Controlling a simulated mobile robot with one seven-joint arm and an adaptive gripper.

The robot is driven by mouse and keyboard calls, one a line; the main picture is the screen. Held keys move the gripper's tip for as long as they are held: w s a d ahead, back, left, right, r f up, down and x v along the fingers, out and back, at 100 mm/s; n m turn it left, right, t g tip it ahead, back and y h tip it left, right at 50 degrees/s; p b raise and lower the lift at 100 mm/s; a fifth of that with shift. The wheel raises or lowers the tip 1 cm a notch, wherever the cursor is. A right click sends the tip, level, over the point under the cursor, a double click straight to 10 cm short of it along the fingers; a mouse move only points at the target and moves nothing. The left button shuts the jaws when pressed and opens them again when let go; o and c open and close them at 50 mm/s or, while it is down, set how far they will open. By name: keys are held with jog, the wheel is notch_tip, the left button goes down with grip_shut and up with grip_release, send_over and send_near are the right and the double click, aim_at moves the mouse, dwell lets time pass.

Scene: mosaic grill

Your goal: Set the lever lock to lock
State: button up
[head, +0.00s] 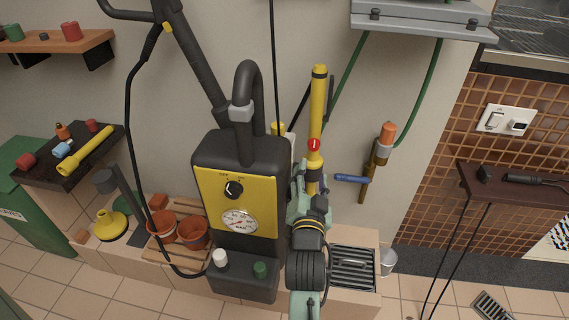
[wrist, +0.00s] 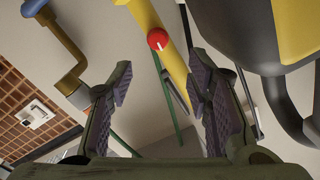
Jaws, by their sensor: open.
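A red round knob with a white line mark (head: 314,144) sits on the upright yellow tube (head: 318,95). The same knob (wrist: 157,39) shows in the wrist view, above the gap between my fingers. A blue lever (head: 351,179) sticks out to the left from a brass pipe fitting (head: 378,160) right of the tube. I cannot tell which of these is the lever lock, and no lock label is readable. My gripper (wrist: 160,82) is open and empty, its two dark ridged fingers apart. In the head view my gripper (head: 311,188) is below the red knob, partly hidden by my arm.
A black machine with a yellow panel (head: 238,205) and gauge stands close to the left of my arm. A grey metal shelf (head: 420,20) hangs above, with green hoses below it. A grille (head: 353,268) lies low to the right. The wall between fitting and dark shelf (head: 510,190) is clear.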

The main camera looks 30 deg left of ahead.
aim_at(314, 148)
jog(key=shift+m, duration=0.4)
jog(key=p+x, duration=0.2)
jog(key=x, duration=0.8)
jog(key=shift+w+f, duration=0.15)
jog(key=shift+w, duration=0.1)
jog(key=shift+c, duration=0.5)
grip_shut()
